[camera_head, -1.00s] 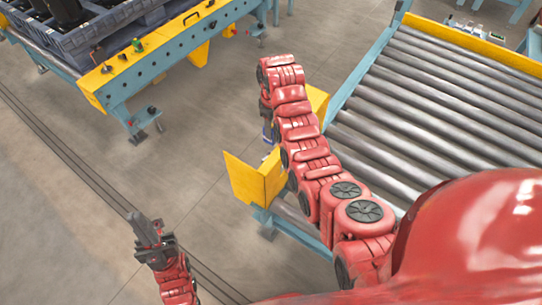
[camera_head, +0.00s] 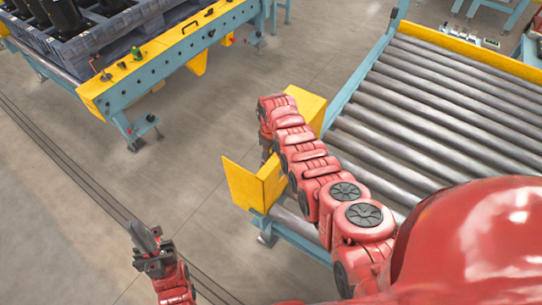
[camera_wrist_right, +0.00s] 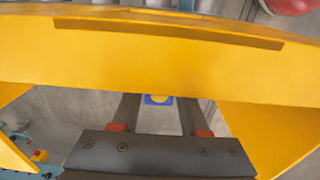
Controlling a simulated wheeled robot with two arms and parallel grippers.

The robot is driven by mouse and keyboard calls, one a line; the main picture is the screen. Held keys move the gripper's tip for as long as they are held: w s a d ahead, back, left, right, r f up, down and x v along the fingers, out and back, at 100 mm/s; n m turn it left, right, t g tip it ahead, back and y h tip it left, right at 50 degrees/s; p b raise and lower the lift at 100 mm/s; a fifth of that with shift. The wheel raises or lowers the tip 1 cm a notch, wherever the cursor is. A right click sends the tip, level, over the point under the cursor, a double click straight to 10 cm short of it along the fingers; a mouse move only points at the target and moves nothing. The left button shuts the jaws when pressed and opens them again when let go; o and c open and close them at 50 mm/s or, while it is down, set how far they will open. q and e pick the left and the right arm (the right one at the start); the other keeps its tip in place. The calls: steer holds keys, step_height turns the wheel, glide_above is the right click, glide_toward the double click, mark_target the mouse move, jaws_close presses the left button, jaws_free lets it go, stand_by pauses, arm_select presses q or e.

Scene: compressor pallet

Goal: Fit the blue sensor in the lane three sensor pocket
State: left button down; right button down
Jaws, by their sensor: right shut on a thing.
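The blue sensor (camera_wrist_right: 158,99) shows in the right wrist view as a small blue piece with a yellow round spot, between the far ends of my right gripper's (camera_wrist_right: 159,108) two fingers. The gripper is shut on it. A yellow plate crosses the view just above the fingertips. In the head view my right arm hides most of this gripper, beside the roller conveyor's yellow end plates. My left gripper (camera_head: 146,240) is over the bare floor at lower left, with no object visible in it; its finger gap is unclear. No lane three sensor pocket can be made out.
A blue-grey crate (camera_head: 98,42) with black compressors stands on a teal and yellow conveyor (camera_head: 175,62) at upper left. A roller conveyor (camera_head: 440,105) fills the right. Yellow plates (camera_head: 255,185) stand close to my right arm. The floor between the conveyors is clear.

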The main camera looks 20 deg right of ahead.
steer(key=shift+s+f, duration=0.25)
steer(key=shift+f, duration=0.25)
steer(key=shift+s+f, duration=0.2)
steer(key=shift+f, duration=0.3)
steer(key=shift+c, duration=2.3)
jaws_free()
steer(key=shift+w+f+g, duration=0.1)
steer(key=shift+w+g, duration=0.2)
steer(key=shift+o, duration=0.2)
steer(key=shift+r, duration=0.3)
